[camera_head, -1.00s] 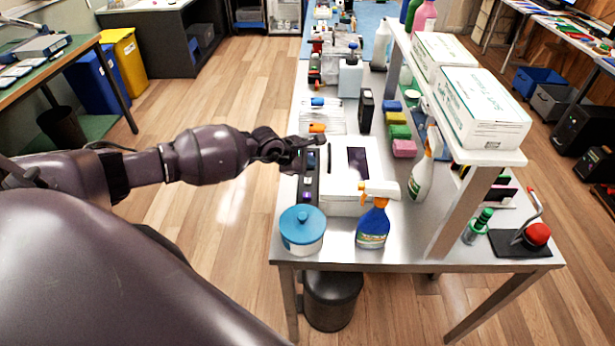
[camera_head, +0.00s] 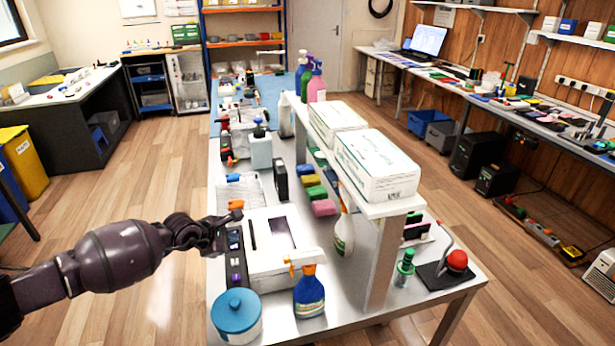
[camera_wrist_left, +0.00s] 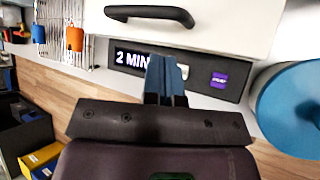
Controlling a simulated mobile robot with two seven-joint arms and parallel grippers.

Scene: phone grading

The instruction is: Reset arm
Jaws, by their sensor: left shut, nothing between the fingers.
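My left arm comes in from the left in the head view, and its gripper (camera_head: 226,228) is at the left edge of the steel bench (camera_head: 352,281), beside a white machine (camera_head: 284,262) with a dark strip panel. In the left wrist view the left gripper (camera_wrist_left: 166,78) is shut and empty, its blue-grey fingers together in front of the panel (camera_wrist_left: 210,72), whose lit display reads "2 MIN" before the fingers cover the rest. Whether the fingertips touch the panel, I cannot tell. My right gripper is in no view.
A blue-lidded tub (camera_head: 236,317) and a blue spray bottle (camera_head: 309,292) stand at the bench's near end. A raised shelf (camera_head: 396,207) carries white boxes (camera_head: 376,163). A red-knobbed press (camera_head: 457,261) stands at the right.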

